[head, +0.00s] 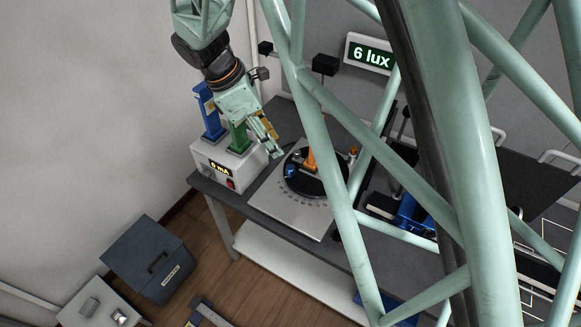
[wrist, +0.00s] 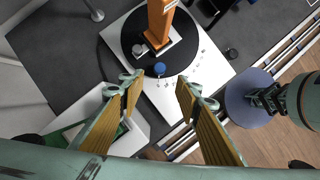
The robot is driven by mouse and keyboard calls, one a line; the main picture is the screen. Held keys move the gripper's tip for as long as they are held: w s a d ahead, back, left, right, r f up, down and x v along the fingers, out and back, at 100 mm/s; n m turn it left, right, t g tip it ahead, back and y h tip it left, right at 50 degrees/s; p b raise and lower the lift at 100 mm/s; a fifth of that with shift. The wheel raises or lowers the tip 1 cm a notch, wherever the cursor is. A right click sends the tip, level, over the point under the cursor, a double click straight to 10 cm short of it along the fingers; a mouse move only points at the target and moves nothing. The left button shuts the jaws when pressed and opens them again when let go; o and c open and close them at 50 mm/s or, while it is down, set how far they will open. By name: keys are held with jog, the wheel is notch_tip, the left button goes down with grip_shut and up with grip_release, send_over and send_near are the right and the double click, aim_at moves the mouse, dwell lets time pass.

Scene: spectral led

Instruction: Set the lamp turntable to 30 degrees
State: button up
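The lamp turntable is a black disc (head: 324,184) on a pale square plate (head: 292,212) with marks along its front edge. An orange lamp post (head: 310,158) stands on the disc, and a blue knob (head: 291,172) sits near its rim. In the wrist view the disc (wrist: 130,38), the orange post (wrist: 160,22) and the blue knob (wrist: 159,68) lie beyond the fingertips. My gripper (head: 273,146) is above and left of the turntable, apart from it. In the wrist view my gripper (wrist: 157,84) has its fingers spread with nothing between them. The angle reading is too small to read.
A white power supply (head: 225,168) reading 0 mA stands left of the turntable, with blue and green blocks on top. A lux display (head: 371,54) reads 6 lux behind. My frame's green tubes cover the right part of the head view. A grey box (head: 150,262) stands on the floor.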

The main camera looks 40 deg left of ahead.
aim_at(290, 167)
jog(key=shift+f, duration=0.1)
jog(key=shift+b+x, duration=0.95)
jog(key=shift+x, duration=5.9)
jog(key=shift+c, duration=0.2)
grip_shut()
